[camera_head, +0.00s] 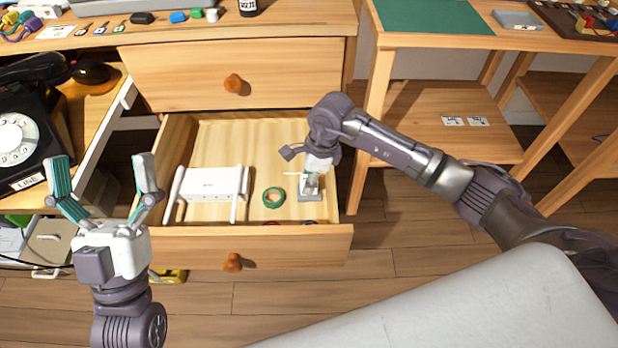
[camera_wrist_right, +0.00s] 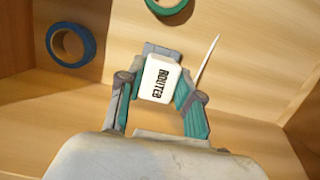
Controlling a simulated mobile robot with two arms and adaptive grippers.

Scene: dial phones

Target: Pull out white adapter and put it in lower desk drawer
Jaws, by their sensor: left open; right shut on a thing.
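The white adapter, marked ROUTER (camera_wrist_right: 157,80), is between the teal-padded fingers of my right gripper (camera_wrist_right: 157,88) in the right wrist view. A thin pale prong or cable stub sticks out beside it. In the head view my right gripper (camera_head: 311,182) points down inside the right part of the open lower drawer (camera_head: 190,244) and mostly hides the adapter. The wrist view shows the drawer floor close below; I cannot tell whether the adapter touches it. My left gripper (camera_head: 103,165) is open and empty, left of the drawer.
The drawer also holds a white router (camera_head: 213,184), green tape (camera_head: 273,197) and blue tape (camera_wrist_right: 71,45). The upper drawer (camera_head: 290,75) is shut. A black dial phone (camera_head: 25,130) stands at the left. A side table (camera_head: 520,40) stands at the right.

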